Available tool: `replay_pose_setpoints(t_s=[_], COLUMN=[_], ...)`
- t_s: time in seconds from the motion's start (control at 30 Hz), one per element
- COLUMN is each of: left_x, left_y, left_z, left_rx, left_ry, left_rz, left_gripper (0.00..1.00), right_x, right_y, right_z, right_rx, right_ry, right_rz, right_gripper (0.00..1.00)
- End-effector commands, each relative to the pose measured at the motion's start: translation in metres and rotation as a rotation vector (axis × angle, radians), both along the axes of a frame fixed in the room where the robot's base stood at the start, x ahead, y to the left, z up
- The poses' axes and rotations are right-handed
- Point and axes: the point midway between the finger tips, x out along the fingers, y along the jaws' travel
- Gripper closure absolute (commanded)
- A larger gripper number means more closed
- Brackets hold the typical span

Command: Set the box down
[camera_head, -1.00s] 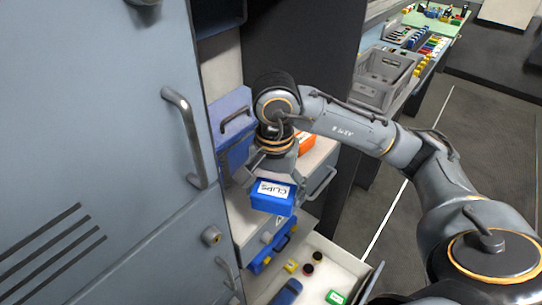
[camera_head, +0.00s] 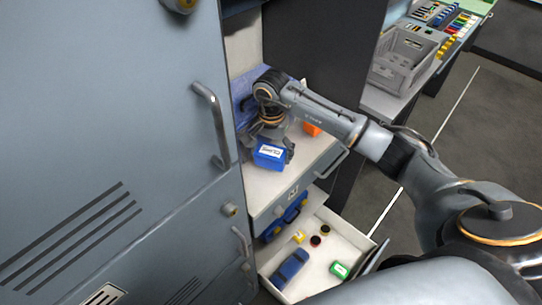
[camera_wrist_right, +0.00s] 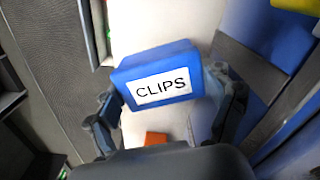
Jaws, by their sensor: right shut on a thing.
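The box is blue with a white label reading CLIPS (camera_head: 269,154). My right gripper (camera_head: 272,140) is shut on it, over the white top of the drawer cabinet (camera_head: 262,190). In the right wrist view the blue box (camera_wrist_right: 158,62) sits between the two fingers of the right gripper (camera_wrist_right: 168,105). I cannot tell whether the box touches the white surface. My left gripper is not in view.
A blue case (camera_head: 242,97) stands at the back, and an orange item (camera_head: 312,129) lies on the surface to the right. Below, an open drawer (camera_head: 340,246) holds a blue item (camera_head: 290,268), a green item (camera_head: 340,270) and small round pieces. A grey locker (camera_head: 110,130) borders the left.

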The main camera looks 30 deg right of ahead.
Motion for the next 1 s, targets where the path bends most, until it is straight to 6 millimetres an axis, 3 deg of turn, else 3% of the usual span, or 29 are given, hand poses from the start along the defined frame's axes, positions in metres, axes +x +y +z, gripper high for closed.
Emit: replay_pose_setpoints(t_s=[0.2,0.67,0.7,0.73,0.77,1.0], left_x=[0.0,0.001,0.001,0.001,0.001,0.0], left_y=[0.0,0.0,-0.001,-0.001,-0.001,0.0], left_z=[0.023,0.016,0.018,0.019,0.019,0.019], left_rx=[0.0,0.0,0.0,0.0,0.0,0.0], left_ry=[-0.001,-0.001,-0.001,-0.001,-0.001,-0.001], left_rz=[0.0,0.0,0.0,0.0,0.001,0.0], left_gripper=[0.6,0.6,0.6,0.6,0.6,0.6], right_x=[0.001,0.003,0.002,0.002,0.002,0.002], right_y=[0.0,-0.001,-0.001,-0.001,-0.001,-0.001], right_z=[-0.026,-0.038,-0.036,-0.036,-0.036,-0.036], right_rx=[0.002,-0.001,0.0,0.0,0.0,0.0], right_ry=[0.006,-0.001,0.0,0.0,0.0,0.0], right_rz=[-0.001,0.0,0.0,0.0,0.0,0.0], right_gripper=[0.53,0.53,0.1,0.04,0.0,0.0])
